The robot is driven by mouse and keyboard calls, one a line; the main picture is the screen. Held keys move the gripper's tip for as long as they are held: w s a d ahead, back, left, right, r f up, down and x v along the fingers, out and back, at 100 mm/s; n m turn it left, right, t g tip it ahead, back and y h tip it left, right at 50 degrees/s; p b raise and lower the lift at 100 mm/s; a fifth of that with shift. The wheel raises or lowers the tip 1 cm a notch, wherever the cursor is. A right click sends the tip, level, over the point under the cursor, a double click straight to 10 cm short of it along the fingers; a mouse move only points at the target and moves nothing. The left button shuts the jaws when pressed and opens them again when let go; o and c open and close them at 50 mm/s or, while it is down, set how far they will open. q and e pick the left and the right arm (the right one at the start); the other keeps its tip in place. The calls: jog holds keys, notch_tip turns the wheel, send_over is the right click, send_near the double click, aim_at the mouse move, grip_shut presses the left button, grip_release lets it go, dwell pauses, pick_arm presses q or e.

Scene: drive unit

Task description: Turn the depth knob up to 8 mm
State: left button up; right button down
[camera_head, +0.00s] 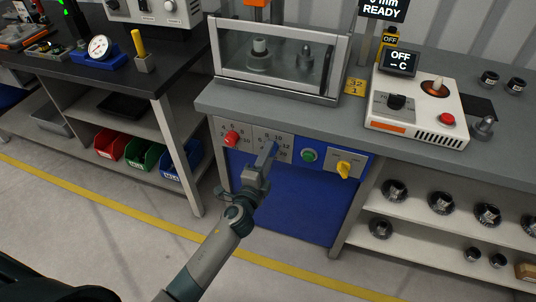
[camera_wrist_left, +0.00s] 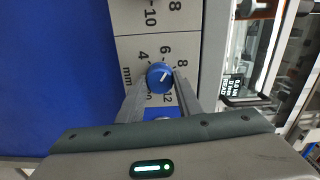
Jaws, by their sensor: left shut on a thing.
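The depth knob is blue and round, with a white pointer line, in the left wrist view (camera_wrist_left: 160,77). The numbers 4, 6, 8 and 12 and the letters "mm" surround it on a pale plate (camera_wrist_left: 155,25). The pointer slants to the upper right, roughly between 6 and 8; the exact mark is hard to tell. My left gripper (camera_wrist_left: 158,92) has one finger on each side of the knob and is shut on it. In the head view my left gripper (camera_head: 267,160) reaches the front panel and largely hides the knob. My right gripper is not in view.
A red knob (camera_head: 231,138) sits left on the same panel; a green button (camera_head: 309,155) and a yellow switch (camera_head: 345,168) sit right. A glass-fronted press (camera_head: 280,60) stands above. A display (camera_head: 384,8) reads "0 mm READY". Shelves with metal parts are at right.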

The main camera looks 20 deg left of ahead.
pick_arm(q)
jog(key=shift+m+p, duration=0.4)
jog(key=shift+m, duration=2.6)
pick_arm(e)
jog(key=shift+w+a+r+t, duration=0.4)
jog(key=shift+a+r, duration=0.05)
pick_arm(q)
jog(key=shift+f, duration=0.1)
jog(key=o, duration=1)
jog(key=shift+o, duration=0.2)
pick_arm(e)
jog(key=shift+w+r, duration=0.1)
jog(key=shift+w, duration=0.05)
